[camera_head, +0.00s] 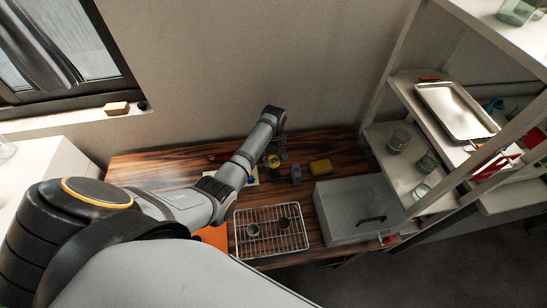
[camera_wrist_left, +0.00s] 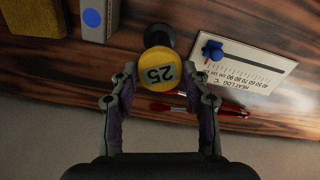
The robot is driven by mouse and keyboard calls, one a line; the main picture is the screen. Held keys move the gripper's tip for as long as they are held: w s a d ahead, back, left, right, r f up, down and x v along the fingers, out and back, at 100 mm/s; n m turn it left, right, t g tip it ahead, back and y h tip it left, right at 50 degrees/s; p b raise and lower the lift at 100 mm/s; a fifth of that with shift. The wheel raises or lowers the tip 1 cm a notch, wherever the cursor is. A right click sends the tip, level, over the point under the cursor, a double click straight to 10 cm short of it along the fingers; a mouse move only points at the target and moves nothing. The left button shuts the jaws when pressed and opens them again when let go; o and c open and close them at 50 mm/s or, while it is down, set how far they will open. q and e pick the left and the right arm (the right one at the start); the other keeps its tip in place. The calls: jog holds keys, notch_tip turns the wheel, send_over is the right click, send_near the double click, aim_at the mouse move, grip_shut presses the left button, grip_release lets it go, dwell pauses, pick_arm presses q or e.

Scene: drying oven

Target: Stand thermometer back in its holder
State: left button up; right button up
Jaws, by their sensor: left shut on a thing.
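A round yellow head marked "25" (camera_wrist_left: 160,70), which looks like the thermometer's dial, sits between the fingers of my left gripper (camera_wrist_left: 160,84) in the left wrist view. The fingers are shut on it. In the head view it is a small yellow spot (camera_head: 273,161) below my left gripper (camera_head: 276,154). A dark round piece (camera_wrist_left: 159,36) shows just beyond the yellow head and may be the holder or base. The stem is hidden, so I cannot tell whether it stands in the holder. My right gripper is not in view.
A white heat log board (camera_wrist_left: 243,68) with a blue knob lies close by. A red-handled item (camera_wrist_left: 222,108) lies near the wall. A blue-marked grey block (camera_head: 296,175), yellow sponge (camera_head: 321,166), wire rack (camera_head: 271,230) and grey box (camera_head: 345,226) share the wooden worktop (camera_head: 155,169).

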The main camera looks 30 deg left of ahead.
pick_arm(q)
jog(key=shift+f, duration=0.15)
jog(key=o, duration=1.2)
notch_tip(320, 180, up, 12)
